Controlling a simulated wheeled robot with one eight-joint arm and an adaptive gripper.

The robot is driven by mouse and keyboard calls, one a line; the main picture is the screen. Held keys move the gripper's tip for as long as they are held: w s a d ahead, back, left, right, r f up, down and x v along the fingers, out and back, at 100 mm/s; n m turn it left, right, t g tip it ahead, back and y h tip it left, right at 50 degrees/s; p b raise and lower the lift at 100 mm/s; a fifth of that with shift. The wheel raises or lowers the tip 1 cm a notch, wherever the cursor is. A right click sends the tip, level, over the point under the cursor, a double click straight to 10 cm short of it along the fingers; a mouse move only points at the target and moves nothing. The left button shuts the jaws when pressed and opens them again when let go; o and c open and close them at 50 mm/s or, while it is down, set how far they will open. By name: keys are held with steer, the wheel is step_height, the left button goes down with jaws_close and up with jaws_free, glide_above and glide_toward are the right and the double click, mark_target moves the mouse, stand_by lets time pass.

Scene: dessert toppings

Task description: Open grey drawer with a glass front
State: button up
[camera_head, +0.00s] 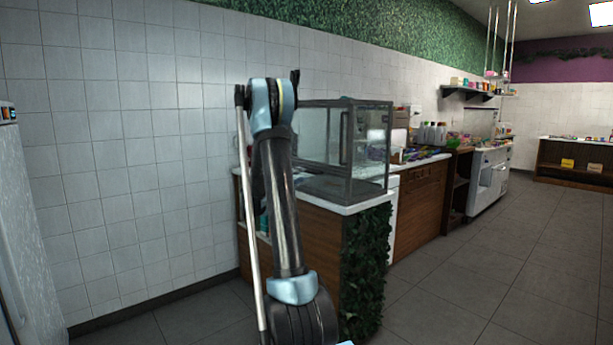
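A grey-framed glass case (348,150) stands on the white-topped counter in the middle of the view. Its panes look closed, and my arm covers its left part. I cannot tell whether a drawer belongs to this case, and no other grey drawer with a glass front stands out clearly. My arm rises in front of the counter, bent at the top. My gripper cannot be made out in this view.
The counter's end (367,270) is covered in dark leaves. Wooden cabinets (421,205) and a white appliance (490,183) line the wall behind it. A wall shelf (467,92) hangs above. Open tiled floor (480,270) lies to the right.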

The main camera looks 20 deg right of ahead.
mark_target(308, 172)
steer(key=x, duration=0.5)
steer(key=shift+w+d, duration=0.1)
steer(key=shift+d, duration=0.2)
